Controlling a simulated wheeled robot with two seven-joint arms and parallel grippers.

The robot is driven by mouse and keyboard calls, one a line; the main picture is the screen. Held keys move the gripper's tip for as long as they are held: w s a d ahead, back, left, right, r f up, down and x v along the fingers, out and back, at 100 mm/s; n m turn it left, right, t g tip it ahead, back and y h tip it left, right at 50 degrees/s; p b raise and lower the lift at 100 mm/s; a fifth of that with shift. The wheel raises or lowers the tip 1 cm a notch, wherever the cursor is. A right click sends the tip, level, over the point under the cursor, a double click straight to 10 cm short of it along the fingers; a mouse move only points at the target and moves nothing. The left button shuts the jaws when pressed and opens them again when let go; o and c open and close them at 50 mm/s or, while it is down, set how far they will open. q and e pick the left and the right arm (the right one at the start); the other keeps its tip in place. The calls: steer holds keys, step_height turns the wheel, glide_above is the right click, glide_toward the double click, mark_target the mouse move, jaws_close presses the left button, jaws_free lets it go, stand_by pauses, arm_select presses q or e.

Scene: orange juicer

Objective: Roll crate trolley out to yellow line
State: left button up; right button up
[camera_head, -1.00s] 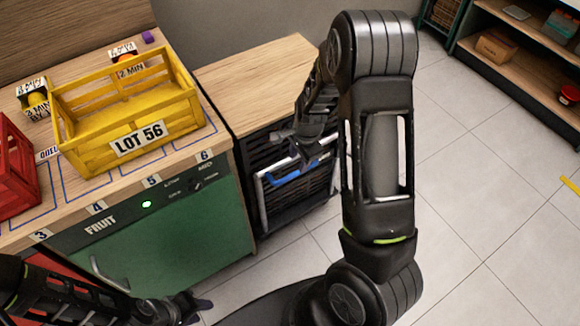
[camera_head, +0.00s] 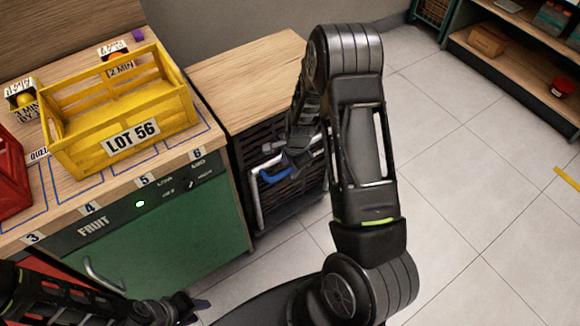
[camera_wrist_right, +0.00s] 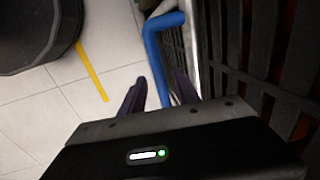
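The crate trolley, with black slatted crates (camera_head: 247,150) and a pale metal frame (camera_head: 254,200), stands under the wooden counter. Its blue handle (camera_head: 274,177) faces the room and also shows in the right wrist view (camera_wrist_right: 153,48). My right gripper (camera_head: 288,160) is at the handle; in the wrist view its two dark fingers (camera_wrist_right: 160,92) are apart, with the blue bar between them. Contact cannot be told. The yellow line (camera_head: 567,178) is on the floor at far right, and shows in the wrist view (camera_wrist_right: 92,72). My left gripper (camera_head: 197,308) is low by the green cabinet, its opening unclear.
A yellow LOT 56 crate (camera_head: 130,138) and a red crate (camera_head: 12,175) stand on the worktop above the green cabinet (camera_head: 185,235), left of the trolley. A shelf unit (camera_head: 520,75) stands at the back right. The tiled floor (camera_head: 465,180) between trolley and line is clear.

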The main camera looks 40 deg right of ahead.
steer(key=shift+f, duration=0.2)
jaws_close()
stand_by(0.3)
stand_by(1.1)
